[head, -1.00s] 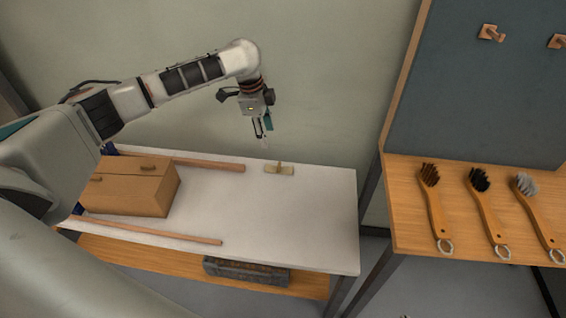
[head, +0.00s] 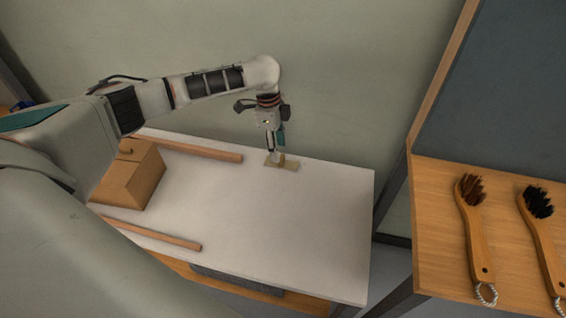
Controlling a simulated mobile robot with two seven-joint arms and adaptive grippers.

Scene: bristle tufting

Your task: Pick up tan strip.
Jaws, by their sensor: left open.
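The tan strip (head: 290,166) lies flat near the back edge of the white table (head: 250,215), right of a long wooden rod. My left gripper (head: 277,156) points down from above, with its fingertips at the strip. It is open. The fingers hide part of the strip, and I cannot tell whether they touch it. My right gripper is out of view.
A wooden box (head: 128,175) sits at the table's left, between a back wooden rod (head: 190,149) and a front wooden rod (head: 150,233). The table's middle and right are clear. Two brushes (head: 476,235) (head: 543,240) lie on the wooden bench at right.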

